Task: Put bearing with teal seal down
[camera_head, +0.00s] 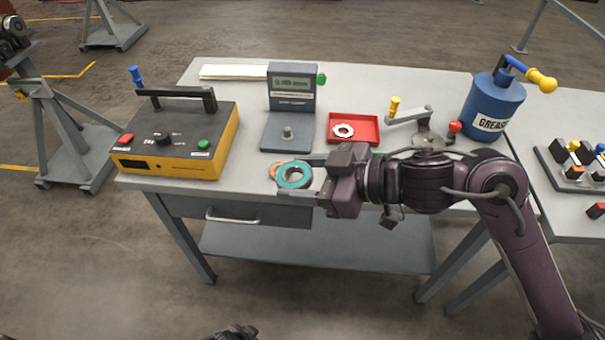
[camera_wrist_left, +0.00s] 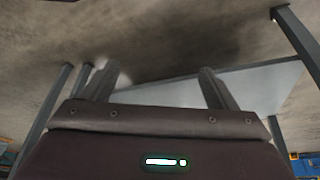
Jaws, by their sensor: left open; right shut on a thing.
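The bearing with the teal seal (camera_head: 294,175) shows in the head view near the front edge of the workbench (camera_head: 240,190). My right gripper (camera_head: 296,176) reaches in from the right and is shut on this bearing, one finger on its far side and one on its near side. An orange-brown ring (camera_head: 275,170) shows just left of the bearing, partly hidden by it. I cannot tell whether the bearing touches the bench top. My left gripper (camera_wrist_left: 160,85) is open and empty in the left wrist view, its two fingers wide apart. In the head view only a dark piece shows at the bottom edge.
A yellow-black box (camera_head: 180,138) is at left. A blue grease can (camera_head: 490,105) and a small lever tool (camera_head: 425,130) are at right.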

